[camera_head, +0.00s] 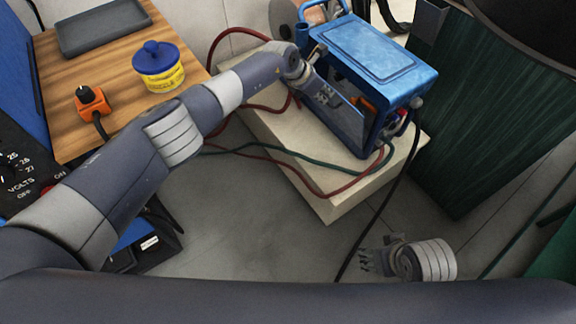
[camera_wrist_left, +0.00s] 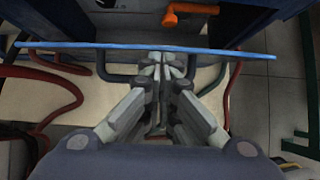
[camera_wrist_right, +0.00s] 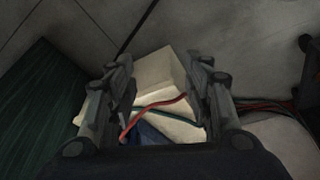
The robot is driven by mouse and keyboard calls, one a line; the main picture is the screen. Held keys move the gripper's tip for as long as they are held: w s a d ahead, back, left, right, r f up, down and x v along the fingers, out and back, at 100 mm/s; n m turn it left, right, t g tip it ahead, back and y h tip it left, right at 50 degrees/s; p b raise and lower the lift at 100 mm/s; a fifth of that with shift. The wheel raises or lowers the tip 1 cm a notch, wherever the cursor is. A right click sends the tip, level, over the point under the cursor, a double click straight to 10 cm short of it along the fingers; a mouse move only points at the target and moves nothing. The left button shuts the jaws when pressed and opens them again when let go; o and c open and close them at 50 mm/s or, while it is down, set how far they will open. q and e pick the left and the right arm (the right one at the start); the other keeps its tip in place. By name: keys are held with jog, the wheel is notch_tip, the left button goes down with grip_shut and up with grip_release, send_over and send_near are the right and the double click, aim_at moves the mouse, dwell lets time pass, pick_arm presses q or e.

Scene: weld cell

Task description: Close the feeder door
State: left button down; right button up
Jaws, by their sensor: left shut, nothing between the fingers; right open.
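The blue wire feeder (camera_head: 380,60) stands on a pale block. Its door (camera_head: 352,112) appears to stand open on the side facing me, with the dark inside and an orange part showing behind it. In the left wrist view the door (camera_wrist_left: 225,52) is seen edge-on as a thin blue strip across the picture. My left gripper (camera_head: 324,93) is shut and empty, with its fingertips (camera_wrist_left: 165,62) at the door's edge; I cannot tell whether they touch it. My right gripper (camera_head: 368,259) is open and empty, low over the floor away from the feeder; its fingers also show in the right wrist view (camera_wrist_right: 160,90).
Red and green hoses (camera_head: 300,165) run across the pale block (camera_head: 325,198), and a black cable hangs to the floor. A wooden table (camera_head: 60,130) at the left holds a yellow tub (camera_head: 160,75) with a blue lid. A dark green panel (camera_head: 480,110) stands at the right.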

pick_arm(q)
jog(key=shift+w+d+b, duration=0.25)
jog(key=shift+d+b, duration=0.05)
jog(key=shift+b, duration=0.1)
jog(key=shift+w+d+r+b, duration=0.35)
jog(key=shift+d+b, duration=0.15)
jog(key=shift+b, duration=0.1)
jog(key=shift+w+d+r+b, duration=0.2)
jog(key=shift+w+d+b, duration=0.1)
jog(key=shift+d+b, duration=0.2)
pick_arm(e)
jog(key=shift+w+a+r+t+y, duration=0.1)
jog(key=shift+w+r+t, duration=0.1)
jog(key=shift+w+t, duration=0.45)
jog(key=shift+w+a+r+t+y, duration=0.1)
jog(key=shift+w+a+r+t, duration=0.1)
jog(key=shift+w, duration=0.7)
jog(key=shift+w+a+r+t+y, duration=0.1)
jog(key=shift+w+r+t, duration=0.1)
jog(key=shift+w+t, duration=0.45)
jog(key=shift+w, duration=0.15)
pick_arm(q)
jog(key=shift+a, duration=0.1)
